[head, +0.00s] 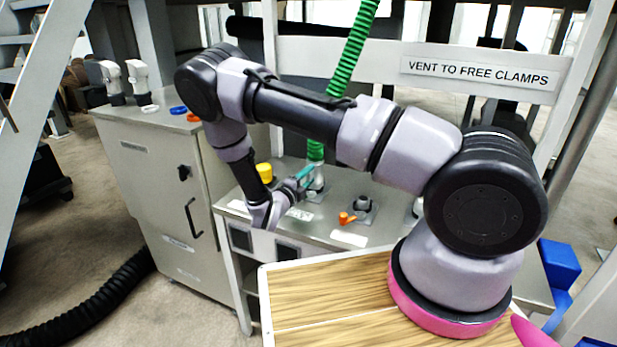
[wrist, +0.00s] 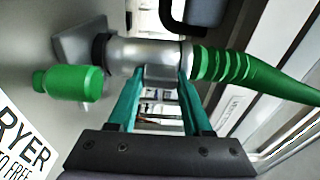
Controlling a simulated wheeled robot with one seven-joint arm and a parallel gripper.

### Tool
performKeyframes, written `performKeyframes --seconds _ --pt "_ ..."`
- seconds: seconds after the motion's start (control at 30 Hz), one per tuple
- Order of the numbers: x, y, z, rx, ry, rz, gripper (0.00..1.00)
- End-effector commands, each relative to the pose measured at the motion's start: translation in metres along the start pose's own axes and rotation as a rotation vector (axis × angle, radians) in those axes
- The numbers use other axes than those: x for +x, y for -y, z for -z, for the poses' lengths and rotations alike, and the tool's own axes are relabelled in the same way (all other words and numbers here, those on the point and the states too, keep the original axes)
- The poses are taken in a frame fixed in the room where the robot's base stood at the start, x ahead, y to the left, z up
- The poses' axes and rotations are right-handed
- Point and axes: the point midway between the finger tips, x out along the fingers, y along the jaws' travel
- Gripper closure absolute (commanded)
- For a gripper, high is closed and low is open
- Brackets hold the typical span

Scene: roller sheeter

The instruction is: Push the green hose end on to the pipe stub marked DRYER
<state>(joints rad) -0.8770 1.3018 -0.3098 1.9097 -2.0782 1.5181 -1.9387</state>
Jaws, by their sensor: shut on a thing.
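The green ribbed hose (head: 353,50) hangs from above; its lower end (head: 315,152) meets the bench at the stub beside my gripper. In the wrist view the green hose (wrist: 245,70) runs into a silver metal cuff (wrist: 150,54). My gripper (wrist: 160,78), with teal fingers, is shut on this cuff; it also shows in the head view (head: 300,180). The cuff lines up with the dark collar of the DRYER stub (wrist: 102,52) on its square plate and appears to meet it. I cannot tell how far it is pushed on. The DRYER label (wrist: 22,142) is partly cut off.
A green valve handle (wrist: 68,82) sticks out close beside the stub. On the bench, a yellow cap (head: 265,172) stands left of my gripper, and another stub (head: 363,204) with an orange handle (head: 346,218) stands right. A sign board (head: 478,73) crosses behind.

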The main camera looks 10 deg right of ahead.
Motion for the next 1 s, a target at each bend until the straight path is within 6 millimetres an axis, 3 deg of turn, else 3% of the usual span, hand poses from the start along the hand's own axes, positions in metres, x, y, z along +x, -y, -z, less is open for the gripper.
performKeyframes --seconds 0.37,0.4,0.5,0.83,1.0 --pt "0.000 -0.003 0.000 0.000 0.000 0.002 1.00" --pt "0.000 -0.004 0.000 0.000 0.000 0.002 0.47" --pt "0.000 -0.004 0.000 0.001 0.000 0.001 0.15" --pt "-0.002 -0.004 0.000 -0.001 0.001 -0.001 0.15" --pt "-0.023 -0.004 -0.001 -0.001 0.005 -0.001 0.15"
